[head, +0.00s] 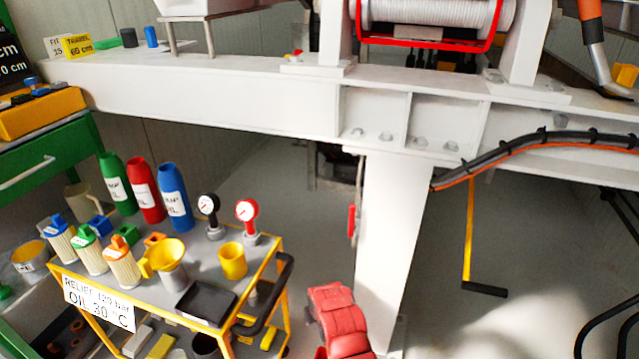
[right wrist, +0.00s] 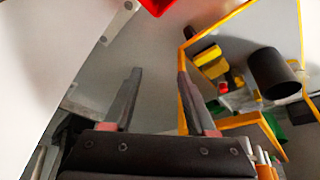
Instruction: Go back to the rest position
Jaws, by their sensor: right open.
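My right gripper (right wrist: 159,76) shows in the right wrist view, with its two dark fingers apart and nothing between them. Its fingertips point toward the grey floor beside the yellow frame of the cart (right wrist: 228,20); I cannot tell the distance.
The tool cart (head: 268,262) at lower left carries bottles, filters, gauges, a funnel and a black tray (head: 206,303). A red padded object (head: 340,318) is beside it. A white beam (head: 220,100) and post (head: 390,240) stand ahead. Floor at right is partly open.

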